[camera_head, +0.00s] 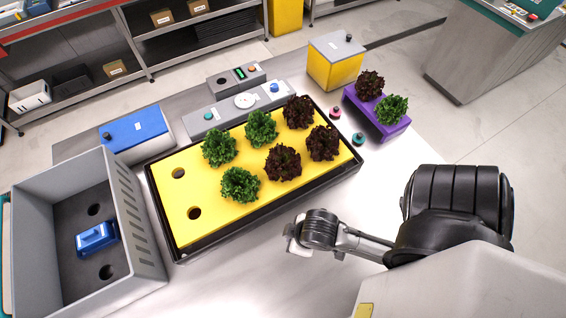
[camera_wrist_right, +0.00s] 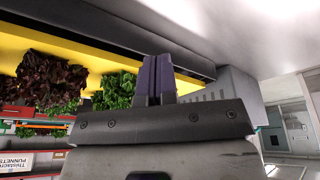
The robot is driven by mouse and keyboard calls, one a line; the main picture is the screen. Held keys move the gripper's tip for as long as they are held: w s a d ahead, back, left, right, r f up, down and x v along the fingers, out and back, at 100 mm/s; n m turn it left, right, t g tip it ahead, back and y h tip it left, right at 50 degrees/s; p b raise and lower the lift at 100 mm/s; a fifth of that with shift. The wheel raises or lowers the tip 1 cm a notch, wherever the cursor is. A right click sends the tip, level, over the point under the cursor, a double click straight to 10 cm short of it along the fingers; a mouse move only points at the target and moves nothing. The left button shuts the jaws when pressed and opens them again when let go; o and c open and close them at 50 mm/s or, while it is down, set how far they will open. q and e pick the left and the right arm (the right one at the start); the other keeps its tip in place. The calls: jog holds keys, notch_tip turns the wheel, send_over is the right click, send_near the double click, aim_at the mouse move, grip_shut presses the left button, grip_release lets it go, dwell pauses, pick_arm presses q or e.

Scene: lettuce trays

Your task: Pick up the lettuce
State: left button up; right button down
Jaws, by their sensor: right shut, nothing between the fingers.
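Green lettuces (camera_head: 219,147) and dark red lettuces (camera_head: 283,162) stand in the yellow tray (camera_head: 215,219) with a black rim; the nearest green one (camera_head: 240,184) is at its front. A purple holder (camera_head: 376,119) at the back right carries a dark red lettuce (camera_head: 370,85) and a green lettuce (camera_head: 391,109). My right gripper (camera_head: 296,236) is just in front of the yellow tray's near edge, apart from every lettuce. In the right wrist view its fingers (camera_wrist_right: 157,80) are together and empty, with a dark red lettuce (camera_wrist_right: 50,82) and a green lettuce (camera_wrist_right: 117,90) beyond. My left gripper is out of view.
A grey crate (camera_head: 135,215) at the left holds a blue object (camera_head: 97,238). A blue-topped box (camera_head: 137,133), a grey device with buttons (camera_head: 238,102) and a yellow box (camera_head: 336,62) stand behind the tray. Two empty holes show at the tray's left. The table front is clear.

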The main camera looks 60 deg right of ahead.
jog(key=c, duration=1.8)
grip_release()
jog(key=o, duration=1.6)
jog(key=shift+o, duration=0.2)
